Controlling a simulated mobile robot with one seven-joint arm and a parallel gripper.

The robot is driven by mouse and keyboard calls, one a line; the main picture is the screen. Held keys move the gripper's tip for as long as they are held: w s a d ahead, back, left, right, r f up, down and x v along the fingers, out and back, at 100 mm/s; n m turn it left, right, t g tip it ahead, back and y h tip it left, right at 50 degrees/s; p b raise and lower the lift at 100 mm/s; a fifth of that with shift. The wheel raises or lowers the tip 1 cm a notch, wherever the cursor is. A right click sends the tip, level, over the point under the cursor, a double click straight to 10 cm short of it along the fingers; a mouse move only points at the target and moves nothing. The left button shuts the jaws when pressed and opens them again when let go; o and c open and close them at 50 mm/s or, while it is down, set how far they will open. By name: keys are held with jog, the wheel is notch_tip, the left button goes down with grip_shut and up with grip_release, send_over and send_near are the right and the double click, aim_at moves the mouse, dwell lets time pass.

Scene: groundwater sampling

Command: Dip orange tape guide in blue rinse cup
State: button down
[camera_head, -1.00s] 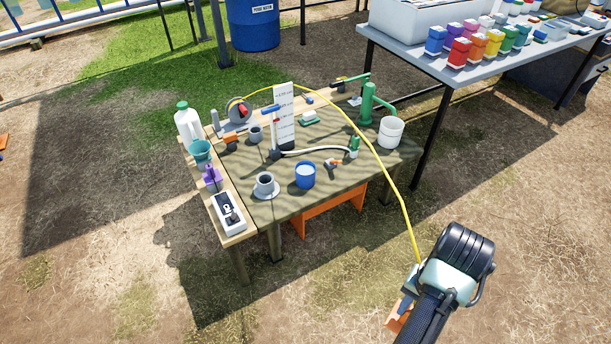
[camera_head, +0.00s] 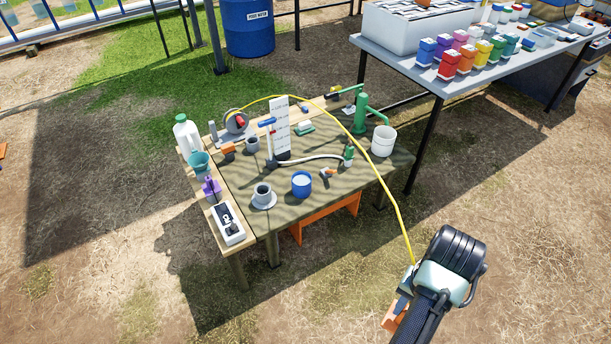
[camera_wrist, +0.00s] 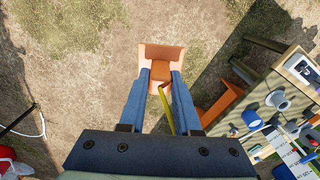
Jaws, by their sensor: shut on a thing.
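My gripper (camera_wrist: 162,76) is shut on the orange tape guide (camera_wrist: 161,53), which sits between the two blue-grey fingertips in the wrist view. In the head view my gripper is at the lower right, off the table's front right side, mostly hidden by my wrist; a bit of the orange guide (camera_head: 390,318) shows beside it. A yellow tape (camera_head: 402,215) runs from the guide over the table to a grey reel (camera_head: 237,121). The blue rinse cup (camera_head: 301,186) stands upright near the table's front edge, well apart from the guide. It also shows in the wrist view (camera_wrist: 251,120).
Beside the blue cup are a grey cup on a saucer (camera_head: 263,194) and a small orange-and-grey fitting (camera_head: 327,173). A white gauge board (camera_head: 280,128), a green pump (camera_head: 361,115) and a white bucket (camera_head: 383,141) stand farther back. Open ground lies between my gripper and the table (camera_head: 350,192).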

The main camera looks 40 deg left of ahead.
jog(key=shift+r+p, duration=2.45)
jog(key=shift+p, duration=0.25)
